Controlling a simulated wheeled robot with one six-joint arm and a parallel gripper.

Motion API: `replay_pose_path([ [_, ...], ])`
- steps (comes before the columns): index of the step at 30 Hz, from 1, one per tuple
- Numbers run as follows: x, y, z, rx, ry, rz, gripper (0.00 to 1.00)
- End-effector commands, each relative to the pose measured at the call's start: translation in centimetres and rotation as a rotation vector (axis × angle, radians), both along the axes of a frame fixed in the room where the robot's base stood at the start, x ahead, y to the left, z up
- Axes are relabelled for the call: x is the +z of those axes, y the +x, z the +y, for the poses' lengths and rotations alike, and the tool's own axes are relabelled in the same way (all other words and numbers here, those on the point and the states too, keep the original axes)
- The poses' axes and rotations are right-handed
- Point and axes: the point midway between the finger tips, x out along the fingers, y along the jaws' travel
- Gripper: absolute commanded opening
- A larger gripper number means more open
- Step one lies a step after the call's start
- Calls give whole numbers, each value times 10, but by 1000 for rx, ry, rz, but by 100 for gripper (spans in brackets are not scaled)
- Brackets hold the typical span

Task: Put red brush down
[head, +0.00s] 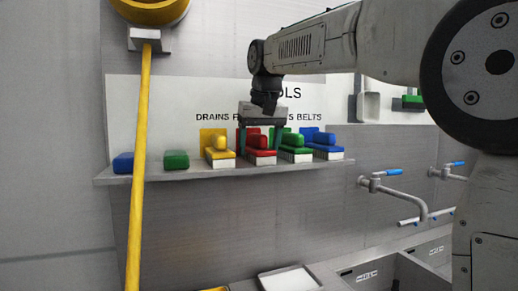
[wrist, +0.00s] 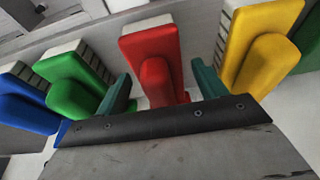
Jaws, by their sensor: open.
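The red brush (head: 260,156) sits on the grey wall shelf (head: 180,173), between a yellow brush (head: 217,153) and a green brush (head: 294,151). My gripper (head: 259,146) is at the red brush from above, its fingers open on either side of the handle. In the wrist view the red brush (wrist: 153,58) lies between the two teal fingertips of my gripper (wrist: 165,88), with gaps beside it. The brush rests on the shelf, its bristle block down.
A blue brush (head: 322,149) stands at the right. A blue block (head: 123,163) and a green block (head: 176,160) lie at the left. A yellow pole (head: 142,170) crosses in front of the shelf. Taps (head: 400,195) and sinks are at lower right.

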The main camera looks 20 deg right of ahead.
Motion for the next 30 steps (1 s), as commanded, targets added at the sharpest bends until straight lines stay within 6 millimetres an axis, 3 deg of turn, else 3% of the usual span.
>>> replay_pose_path([
  [9,64,-19,0,0,0,-5,71],
  [16,98,-30,0,0,0,-3,71],
  [25,105,-38,-1,0,0,1,71],
  [30,78,-73,-7,0,-2,25,71],
])
